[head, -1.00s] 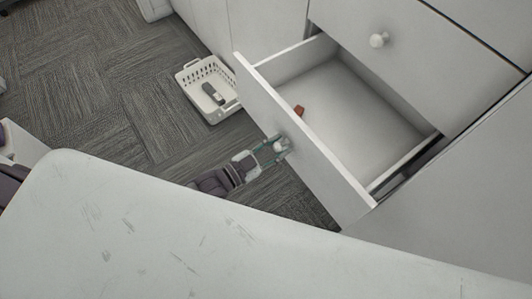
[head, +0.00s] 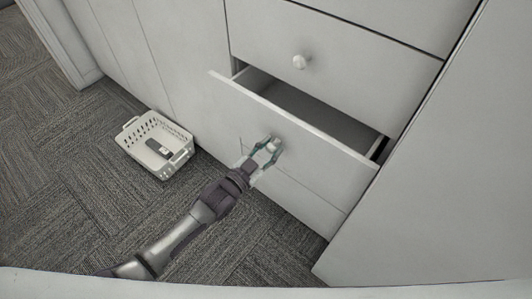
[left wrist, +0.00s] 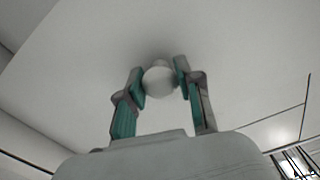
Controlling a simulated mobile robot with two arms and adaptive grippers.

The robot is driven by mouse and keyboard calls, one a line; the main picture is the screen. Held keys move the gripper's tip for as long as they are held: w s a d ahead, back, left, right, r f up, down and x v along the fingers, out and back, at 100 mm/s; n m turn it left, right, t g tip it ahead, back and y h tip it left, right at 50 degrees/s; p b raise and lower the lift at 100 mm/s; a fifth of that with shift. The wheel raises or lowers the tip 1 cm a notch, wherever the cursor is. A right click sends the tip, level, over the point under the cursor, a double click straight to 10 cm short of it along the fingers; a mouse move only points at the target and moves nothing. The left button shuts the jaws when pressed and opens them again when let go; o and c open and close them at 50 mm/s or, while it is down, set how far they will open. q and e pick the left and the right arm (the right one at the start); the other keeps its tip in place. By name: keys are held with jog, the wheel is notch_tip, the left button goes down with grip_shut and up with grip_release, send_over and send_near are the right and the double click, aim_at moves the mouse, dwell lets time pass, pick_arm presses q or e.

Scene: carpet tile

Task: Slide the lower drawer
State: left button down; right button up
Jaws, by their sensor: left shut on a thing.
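The lower drawer (head: 310,158) is white and stands partly open, with a dark gap between its front and the cabinet. Its round white knob (head: 272,147) is between the fingers of my left gripper (head: 266,150), which is shut on it. In the left wrist view the knob (left wrist: 159,81) sits between the two teal-lined fingertips, in front of the drawer front (left wrist: 90,50). The inside of the drawer is mostly hidden. My right gripper is not in view.
An upper drawer with its own knob (head: 299,62) is closed above. A white basket (head: 128,136) holding a dark remote-like object (head: 158,148) stands on the carpet at left. A white panel (head: 430,190) borders the drawer at right. Carpet in front is clear.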

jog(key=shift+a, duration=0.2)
pick_arm(q)
jog(key=c, duration=0.7)
grip_release()
jog(key=shift+c, duration=0.2)
jog(key=shift+s+a, duration=0.1)
jog(key=v, duration=1.1)
jog(key=shift+s+a, duration=0.2)
jog(key=shift+s, duration=0.05)
jog(key=shift+f, duration=0.1)
